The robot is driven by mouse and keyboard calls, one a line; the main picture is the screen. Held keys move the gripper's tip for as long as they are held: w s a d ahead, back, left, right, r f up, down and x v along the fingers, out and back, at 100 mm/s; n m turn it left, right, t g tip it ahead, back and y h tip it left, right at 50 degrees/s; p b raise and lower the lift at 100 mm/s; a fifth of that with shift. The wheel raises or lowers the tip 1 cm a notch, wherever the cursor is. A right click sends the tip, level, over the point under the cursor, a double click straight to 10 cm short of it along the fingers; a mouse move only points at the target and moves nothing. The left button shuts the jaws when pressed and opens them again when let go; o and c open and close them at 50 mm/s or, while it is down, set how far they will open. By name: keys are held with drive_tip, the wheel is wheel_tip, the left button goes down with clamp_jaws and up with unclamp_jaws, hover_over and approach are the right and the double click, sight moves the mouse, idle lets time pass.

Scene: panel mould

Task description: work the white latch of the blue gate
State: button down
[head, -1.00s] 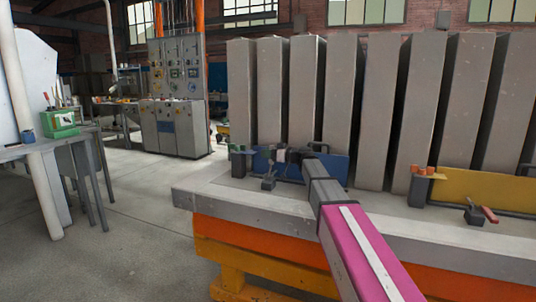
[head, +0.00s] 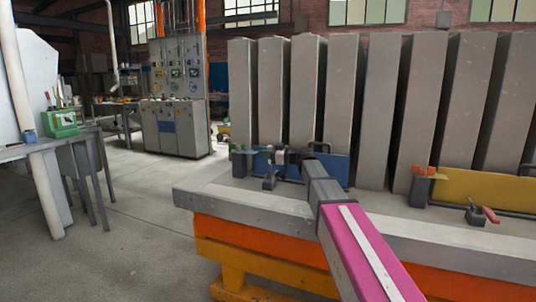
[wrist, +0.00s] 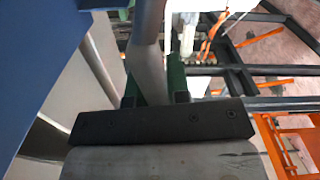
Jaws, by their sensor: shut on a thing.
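The blue gate (head: 332,168) stands upright on the grey table edge in the head view, partly covered by my arm. Its blue face also fills the upper left of the wrist view (wrist: 35,45). My gripper (head: 281,156) is at the gate's left part, and its dark body crosses the wrist view (wrist: 156,98). It is shut on a pale lever (wrist: 147,45), which looks grey in shadow and rises between the fingers. This appears to be the white latch; in the head view it is small and mostly hidden.
A small dark clamp (head: 269,181) stands in front of the gate. A yellow gate (head: 480,188) with an orange latch (head: 424,171) and a red-handled clamp (head: 488,215) is to the right. Tall grey panels (head: 340,100) stand close behind. Open floor lies left of the table.

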drive_tip(key=shift+s+a+f+n, duration=0.6)
drive_tip(key=shift+s+f+n, duration=0.5)
drive_tip(key=shift+s+n, duration=0.95)
drive_tip(key=shift+s+a+f+n, duration=0.6)
drive_tip(key=shift+s+f+n, duration=0.65)
drive_tip(key=shift+n, duration=1.5)
drive_tip(key=shift+s+a+f+n, duration=0.6)
drive_tip(key=shift+s+f+n, duration=0.4)
drive_tip(key=shift+s+n, duration=1.1)
drive_tip(key=shift+w+n, duration=0.25)
drive_tip(key=shift+n, duration=0.05)
drive_tip(key=c, duration=1.1)
unclamp_jaws()
drive_tip(key=shift+d, duration=0.1)
drive_tip(key=v, duration=1)
drive_tip(key=shift+s+d, duration=0.15)
drive_tip(key=shift+d, duration=0.15)
